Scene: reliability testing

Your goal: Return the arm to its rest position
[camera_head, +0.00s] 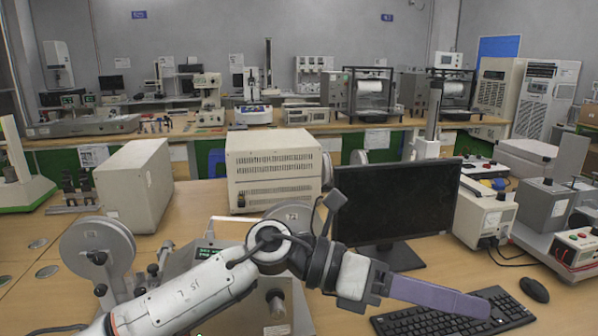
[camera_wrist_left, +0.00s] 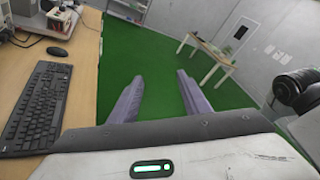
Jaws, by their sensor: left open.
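My left arm (camera_head: 190,298) comes in from the lower left of the head view and stretches to the right across the front of the desk. My left gripper (camera_head: 470,303) has purple-grey fingers and shows edge-on in front of the monitor, over the keyboard area. In the left wrist view the two fingers of my left gripper (camera_wrist_left: 158,78) are spread apart, with nothing between them and green floor beyond. My right gripper is in neither view.
A black monitor (camera_head: 395,199) stands behind the arm. A keyboard (camera_head: 450,318) and mouse (camera_head: 534,289) lie at the lower right. A beige box (camera_head: 272,171) and a reel machine (camera_head: 98,255) are near the arm. The wrist view shows open green floor (camera_wrist_left: 150,45) beside the desk.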

